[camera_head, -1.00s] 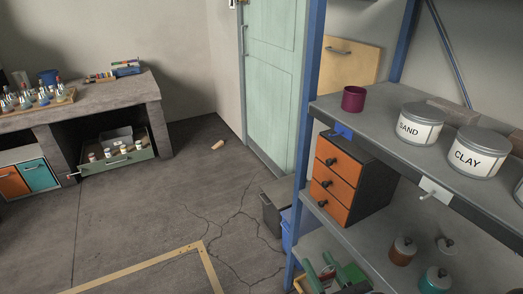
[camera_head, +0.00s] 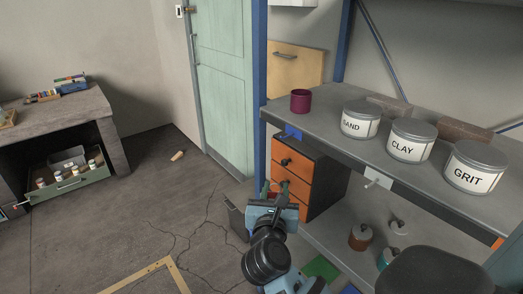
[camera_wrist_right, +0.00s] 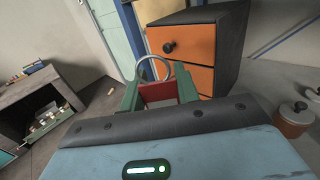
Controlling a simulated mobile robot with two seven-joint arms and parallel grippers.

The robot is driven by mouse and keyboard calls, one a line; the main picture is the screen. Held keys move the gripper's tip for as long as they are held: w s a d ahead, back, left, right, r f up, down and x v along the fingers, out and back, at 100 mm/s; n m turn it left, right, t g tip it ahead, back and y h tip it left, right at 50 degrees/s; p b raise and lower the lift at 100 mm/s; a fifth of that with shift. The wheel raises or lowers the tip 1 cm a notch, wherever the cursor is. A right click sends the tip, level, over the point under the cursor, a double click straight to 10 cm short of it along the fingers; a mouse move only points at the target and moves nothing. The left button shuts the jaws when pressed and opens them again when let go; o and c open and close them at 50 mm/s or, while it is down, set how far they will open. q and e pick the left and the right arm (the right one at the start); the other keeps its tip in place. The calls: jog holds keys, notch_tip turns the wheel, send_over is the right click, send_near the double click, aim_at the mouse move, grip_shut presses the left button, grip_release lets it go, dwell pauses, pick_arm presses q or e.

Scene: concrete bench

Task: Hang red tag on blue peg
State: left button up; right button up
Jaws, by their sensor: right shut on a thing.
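My right gripper (camera_head: 276,188) is in front of the orange drawers, below the shelf edge. It is shut on the red tag, which shows between the green fingers in the right wrist view (camera_wrist_right: 159,92). A metal ring (camera_wrist_right: 153,68) stands up from the tag's top. A blue mount (camera_head: 293,132) sits on the shelf's front edge, above and a little right of the gripper; the peg itself is too small to make out. The tag is apart from it and lower. My left gripper is not in view.
A white peg mount (camera_head: 377,179) is further right on the same edge. The drawer unit (camera_head: 299,180) with dark knobs is close behind the gripper. Cans labelled SAND (camera_head: 360,119), CLAY (camera_head: 411,139) and GRIT (camera_head: 475,167) and a maroon cup (camera_head: 300,101) stand on the shelf. Lidded jars (camera_head: 360,237) stand below.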

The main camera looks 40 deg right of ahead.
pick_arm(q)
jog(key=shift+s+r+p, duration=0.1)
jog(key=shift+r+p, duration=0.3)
pick_arm(e)
jog(key=w+r+m+g+h, duration=0.4)
jog(key=w+r+m+g, duration=0.1)
jog(key=w+r+g, duration=0.1)
notch_tip(320, 180, up, 2)
jog(key=shift+w+m+g+h, duration=0.2)
jog(key=shift+m+g+h, duration=0.15)
jog(key=shift+g, duration=0.35)
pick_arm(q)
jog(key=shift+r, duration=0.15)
pick_arm(e)
jog(key=shift+d, duration=0.15)
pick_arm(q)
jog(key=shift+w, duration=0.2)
pick_arm(e)
jog(key=shift+d, duration=0.1)
